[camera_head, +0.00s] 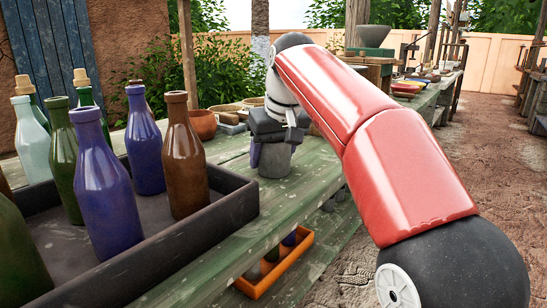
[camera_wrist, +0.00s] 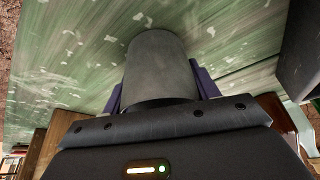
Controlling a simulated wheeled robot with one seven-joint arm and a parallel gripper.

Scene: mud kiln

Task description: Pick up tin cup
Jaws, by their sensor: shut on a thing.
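The tin cup (camera_head: 274,161) is a plain grey cylinder on the green wooden table (camera_head: 225,283), right of the tray of bottles. It also shows in the wrist view (camera_wrist: 158,66), large and central. My gripper (camera_head: 268,157) reaches down to it from above and behind. Its purple fingers show on both sides of the cup in the wrist view (camera_wrist: 158,88), shut on it. The cup looks upright in the head view. I cannot tell whether its base touches the table.
A dark tray (camera_head: 225,212) with several glass bottles (camera_head: 108,185) fills the left side. A terracotta bowl (camera_head: 203,124) and other bowls stand behind the cup. An orange crate (camera_head: 272,276) sits below the table edge. Open ground lies to the right.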

